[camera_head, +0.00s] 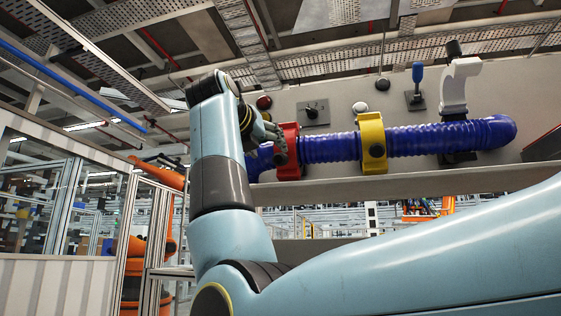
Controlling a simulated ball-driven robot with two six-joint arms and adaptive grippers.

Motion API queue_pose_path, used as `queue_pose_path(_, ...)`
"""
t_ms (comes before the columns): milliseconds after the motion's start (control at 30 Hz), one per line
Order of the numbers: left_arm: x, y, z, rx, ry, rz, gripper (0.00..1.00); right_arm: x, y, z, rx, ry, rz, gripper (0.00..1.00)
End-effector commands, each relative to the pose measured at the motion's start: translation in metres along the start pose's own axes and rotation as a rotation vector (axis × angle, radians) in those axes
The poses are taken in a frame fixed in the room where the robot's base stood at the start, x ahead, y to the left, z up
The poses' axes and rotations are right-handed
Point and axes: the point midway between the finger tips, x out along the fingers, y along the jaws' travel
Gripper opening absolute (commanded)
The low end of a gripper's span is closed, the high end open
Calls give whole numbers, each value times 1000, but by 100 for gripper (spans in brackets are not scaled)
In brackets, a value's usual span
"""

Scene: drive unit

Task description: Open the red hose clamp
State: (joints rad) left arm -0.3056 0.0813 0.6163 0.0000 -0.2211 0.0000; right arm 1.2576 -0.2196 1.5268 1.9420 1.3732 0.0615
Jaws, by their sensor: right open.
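The red hose clamp (291,160) sits around the left part of a blue ribbed hose (330,147) on a grey panel. It looks closed around the hose. My right gripper (272,138) is at the red clamp's left edge, in front of it, and partly hides the clamp and the hose. Its dark fingers are open and hold nothing visible; I cannot tell whether they touch the clamp. My left gripper is not in view.
A yellow clamp (373,142) closes around the hose farther right. A white clamp (454,86) stands open beyond it. A blue-handled lever (417,74) and round knobs sit on the panel (345,100) above the hose. A ledge (400,186) runs below it.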

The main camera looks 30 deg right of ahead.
Motion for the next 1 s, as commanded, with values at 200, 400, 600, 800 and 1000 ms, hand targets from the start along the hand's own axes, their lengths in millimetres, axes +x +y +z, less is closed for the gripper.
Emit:
queue_pose_path(200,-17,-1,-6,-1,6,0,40,43,-2,2,-8,1,-7,57)
queue_pose_path(400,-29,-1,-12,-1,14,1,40,79,-2,1,-7,1,-6,57)
queue_pose_path(600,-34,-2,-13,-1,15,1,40,97,-1,0,-7,0,-5,57)
queue_pose_path(800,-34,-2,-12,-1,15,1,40,100,0,-2,-5,0,-4,57)
queue_pose_path(1000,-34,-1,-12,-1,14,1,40,100,0,-2,-5,0,-4,43)
